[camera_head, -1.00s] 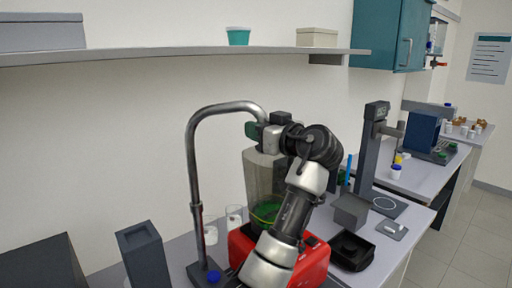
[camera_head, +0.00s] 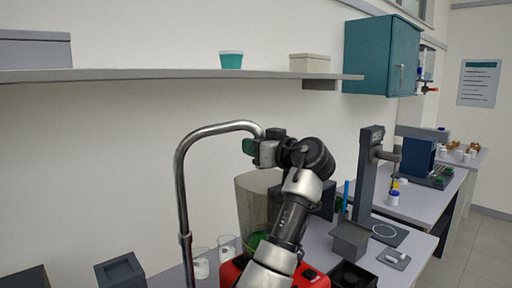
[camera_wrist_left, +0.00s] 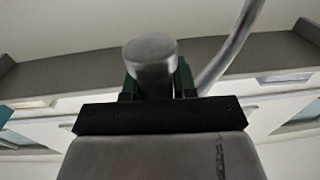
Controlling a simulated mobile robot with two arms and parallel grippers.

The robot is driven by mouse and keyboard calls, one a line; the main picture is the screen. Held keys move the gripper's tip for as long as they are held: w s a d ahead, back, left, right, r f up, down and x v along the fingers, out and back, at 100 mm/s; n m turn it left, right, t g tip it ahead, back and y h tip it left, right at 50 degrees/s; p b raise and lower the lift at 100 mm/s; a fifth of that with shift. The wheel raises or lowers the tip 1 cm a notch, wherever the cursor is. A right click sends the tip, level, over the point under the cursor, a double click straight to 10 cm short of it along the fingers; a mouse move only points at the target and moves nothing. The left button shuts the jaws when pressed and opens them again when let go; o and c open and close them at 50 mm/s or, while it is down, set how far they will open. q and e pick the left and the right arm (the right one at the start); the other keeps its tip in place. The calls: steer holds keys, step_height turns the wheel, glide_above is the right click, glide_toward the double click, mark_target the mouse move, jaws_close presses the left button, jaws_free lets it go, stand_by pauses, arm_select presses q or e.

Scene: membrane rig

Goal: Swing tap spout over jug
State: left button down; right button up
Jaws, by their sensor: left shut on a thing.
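The tap spout (camera_head: 182,190) is a grey metal tube that rises at the left and bends over to the right. My left gripper (camera_head: 262,147) is shut on the spout's free end. In the left wrist view the rounded tube end (camera_wrist_left: 150,58) sits between my green-padded fingers (camera_wrist_left: 158,82). The jug (camera_head: 252,200) is a clear, tall vessel with green at its bottom. In the head view the spout end appears above the jug, but I cannot tell whether it is directly over it. My left arm hides the jug's right side. My right gripper is not in view.
A red device (camera_head: 232,272) is below the jug. Two clear beakers (camera_head: 228,250) stand left of it. A grey shelf (camera_head: 150,75) runs along the wall above. A dark stand (camera_head: 366,180) and a grey box (camera_head: 349,240) are to the right.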

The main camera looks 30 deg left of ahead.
arm_select(q)
steer(key=shift+r, duration=0.1)
steer(key=c, duration=0.9)
jaws_free()
steer(key=shift+s+a, duration=0.1)
steer(key=shift+a, duration=0.05)
steer(key=b+v, duration=0.4)
steer(key=v, duration=0.7)
steer(key=shift+c, duration=0.5)
